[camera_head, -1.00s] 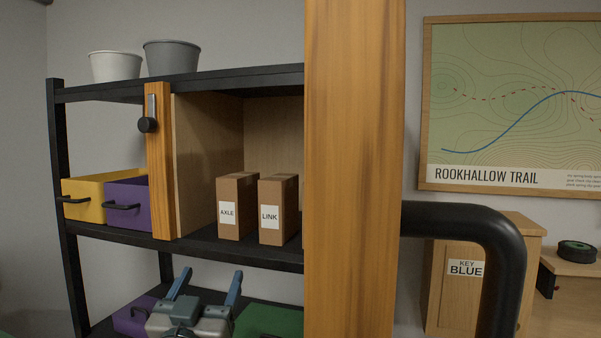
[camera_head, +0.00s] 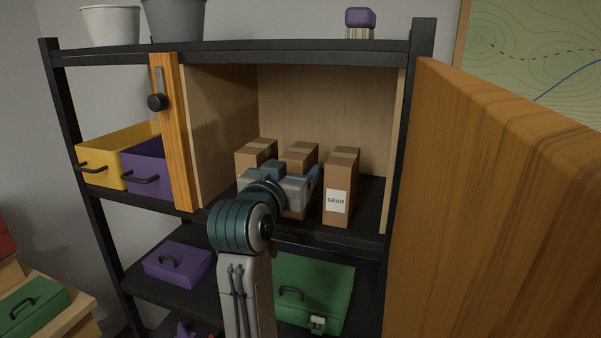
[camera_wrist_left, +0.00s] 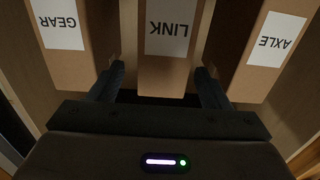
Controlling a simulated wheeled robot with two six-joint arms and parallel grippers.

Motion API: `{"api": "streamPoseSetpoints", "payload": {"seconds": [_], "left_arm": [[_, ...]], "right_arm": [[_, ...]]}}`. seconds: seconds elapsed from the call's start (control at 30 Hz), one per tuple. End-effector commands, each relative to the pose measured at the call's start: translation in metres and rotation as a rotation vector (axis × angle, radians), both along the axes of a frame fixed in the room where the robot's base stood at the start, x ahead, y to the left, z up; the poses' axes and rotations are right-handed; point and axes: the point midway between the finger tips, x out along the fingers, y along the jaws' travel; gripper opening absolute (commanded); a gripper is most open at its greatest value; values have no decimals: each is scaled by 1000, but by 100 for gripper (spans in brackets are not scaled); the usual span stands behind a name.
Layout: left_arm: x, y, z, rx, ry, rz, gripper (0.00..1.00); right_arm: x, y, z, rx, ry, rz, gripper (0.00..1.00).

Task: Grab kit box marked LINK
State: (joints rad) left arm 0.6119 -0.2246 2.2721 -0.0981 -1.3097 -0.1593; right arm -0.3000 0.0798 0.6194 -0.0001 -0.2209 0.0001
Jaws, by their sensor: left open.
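The LINK kit box (camera_head: 300,153) is a brown carton in the middle of three inside the shelf cabinet; my left wrist covers most of it in the head view. In the left wrist view the LINK box (camera_wrist_left: 168,70) shows its label upside down, straight ahead. My left gripper (camera_head: 291,182) is open in front of it. In the wrist view the gripper's (camera_wrist_left: 160,80) fingers point towards the box's two sides, at the gaps beside its neighbours. Contact cannot be told. My right gripper is not in view.
The AXLE box (camera_wrist_left: 268,55) and GEAR box (camera_head: 340,190) stand close on either side of LINK. The open wooden door (camera_head: 490,200) fills the right. Cabinet walls and the shelf above bound the space. A green case (camera_head: 315,290) sits below.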

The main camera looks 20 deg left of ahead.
Motion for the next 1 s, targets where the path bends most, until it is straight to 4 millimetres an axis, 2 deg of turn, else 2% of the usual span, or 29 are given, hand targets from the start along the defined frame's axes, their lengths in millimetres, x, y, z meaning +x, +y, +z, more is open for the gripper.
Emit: {"api": "streamPoseSetpoints", "payload": {"seconds": [0.3,0.5,0.77,1.0], "left_arm": [[31,2,5,1,3,0,71],[53,1,3,-1,1,0,71],[55,1,1,-1,-1,0,71],[54,1,1,-1,-1,0,24]], "right_arm": [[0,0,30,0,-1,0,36],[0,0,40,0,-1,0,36],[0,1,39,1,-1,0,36],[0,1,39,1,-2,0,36]]}}
